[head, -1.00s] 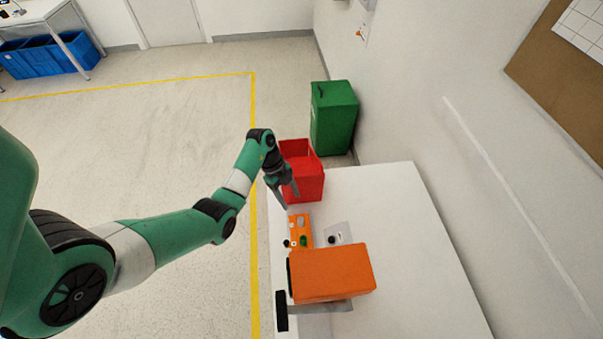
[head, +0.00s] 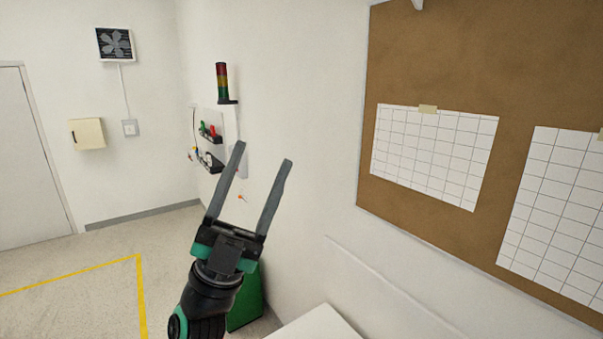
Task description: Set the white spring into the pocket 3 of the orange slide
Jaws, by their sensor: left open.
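My left gripper (head: 264,153) is in the middle of the head view, pointing upward in front of the white wall. Its two long grey fingers are apart, and nothing shows between them. The white spring and the orange slide with its pockets are outside the view now. My right gripper is not in view.
A corner of the white table (head: 318,325) shows at the bottom edge. A green bin (head: 246,302) stands partly behind my left wrist. A corkboard (head: 440,60) with paper grids hangs on the right wall. A signal light (head: 222,82) is on the wall.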

